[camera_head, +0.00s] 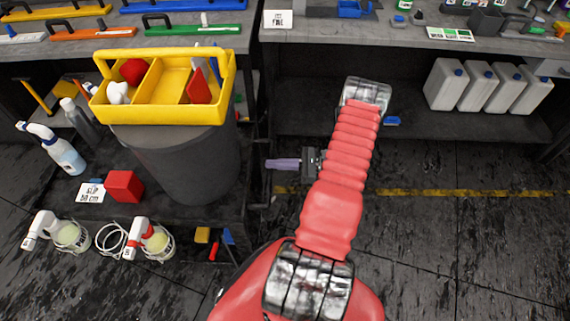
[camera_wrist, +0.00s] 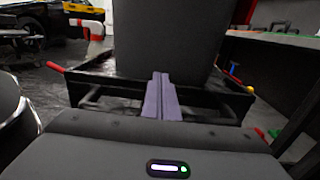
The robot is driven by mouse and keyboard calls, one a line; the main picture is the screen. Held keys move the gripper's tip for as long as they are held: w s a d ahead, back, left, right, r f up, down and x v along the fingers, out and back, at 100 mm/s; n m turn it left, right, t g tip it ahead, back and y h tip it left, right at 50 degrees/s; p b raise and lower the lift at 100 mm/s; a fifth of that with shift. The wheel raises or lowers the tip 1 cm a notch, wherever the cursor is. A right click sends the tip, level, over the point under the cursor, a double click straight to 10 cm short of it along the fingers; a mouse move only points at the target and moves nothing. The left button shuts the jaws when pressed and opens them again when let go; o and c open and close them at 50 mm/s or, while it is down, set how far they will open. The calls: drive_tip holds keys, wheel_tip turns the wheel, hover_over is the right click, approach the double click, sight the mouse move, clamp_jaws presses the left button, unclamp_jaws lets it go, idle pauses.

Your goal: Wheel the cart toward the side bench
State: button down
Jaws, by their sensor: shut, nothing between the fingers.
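The cart (camera_head: 190,213) is a low black tray-like cart at the left of the head view. It carries a large dark grey bin (camera_head: 185,165) with a yellow caddy (camera_head: 165,113) on top. In the wrist view the cart's rim (camera_wrist: 110,83) is straight ahead, with the bin (camera_wrist: 165,40) behind it. My gripper (camera_head: 272,163) has purple fingers, shut and empty, just right of the cart and pointing at it. In the wrist view the fingertips (camera_wrist: 160,76) overlap the rim; I cannot tell whether they touch. Benches stand behind, one at the upper right (camera_head: 400,35).
White jugs (camera_head: 445,85) stand on the right bench's lower shelf. A yellow line (camera_head: 430,193) crosses the dark floor, which is clear at the right.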

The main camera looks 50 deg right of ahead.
sight(245, 163)
drive_tip(key=x, duration=0.7)
drive_tip(key=shift+w+a, duration=0.1)
drive_tip(key=shift+w, duration=0.05)
